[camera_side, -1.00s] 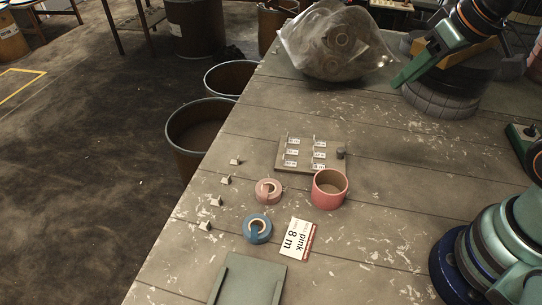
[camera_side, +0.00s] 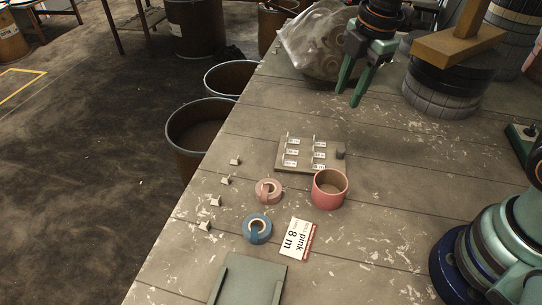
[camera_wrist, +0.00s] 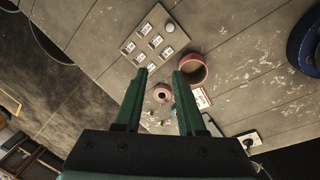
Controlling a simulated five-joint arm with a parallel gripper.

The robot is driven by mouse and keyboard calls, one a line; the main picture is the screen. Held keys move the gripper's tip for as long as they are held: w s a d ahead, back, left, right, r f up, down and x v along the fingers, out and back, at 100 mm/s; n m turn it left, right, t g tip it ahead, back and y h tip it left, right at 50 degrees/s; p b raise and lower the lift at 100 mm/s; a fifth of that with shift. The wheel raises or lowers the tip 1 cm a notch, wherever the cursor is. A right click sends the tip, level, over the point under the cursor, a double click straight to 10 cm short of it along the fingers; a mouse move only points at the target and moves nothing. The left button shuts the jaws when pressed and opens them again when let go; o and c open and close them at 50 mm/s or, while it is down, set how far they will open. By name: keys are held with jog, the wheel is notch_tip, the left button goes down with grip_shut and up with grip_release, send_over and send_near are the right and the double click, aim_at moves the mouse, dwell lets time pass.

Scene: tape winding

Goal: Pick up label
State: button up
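Several small white labels (camera_side: 319,155) stand in two columns on a grey board (camera_side: 329,171). The labels (camera_wrist: 155,40) also show in the wrist view, on the board (camera_wrist: 139,59) above and left of my fingertips. My gripper (camera_side: 347,98) points down, in the air near the plastic bag at the back of the table. It appears apart from the board. In the wrist view my gripper (camera_wrist: 160,74) has its two fingers spread with nothing between them.
A red ring (camera_side: 329,201), pink tape roll (camera_side: 268,192), blue tape roll (camera_side: 257,229) and "pink 8 m" card (camera_side: 297,239) lie near the board. A clear bag (camera_side: 318,50) lies at the back. Small blocks (camera_side: 225,181) line the table's left edge.

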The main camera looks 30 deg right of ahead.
jog(key=w+a+f+n+g, duration=0.2)
jog(key=a+f+n, duration=0.25)
jog(key=n, duration=0.55)
send_near(318, 164)
jog(key=f, duration=0.2)
jog(key=a+f, duration=0.1)
jog(key=f, duration=0.1)
jog(key=a+f, duration=0.1)
jog(key=f, duration=0.1)
jog(key=shift+w+f, duration=0.1)
jog(key=shift+f, duration=0.3)
grip_shut()
dwell(0.7)
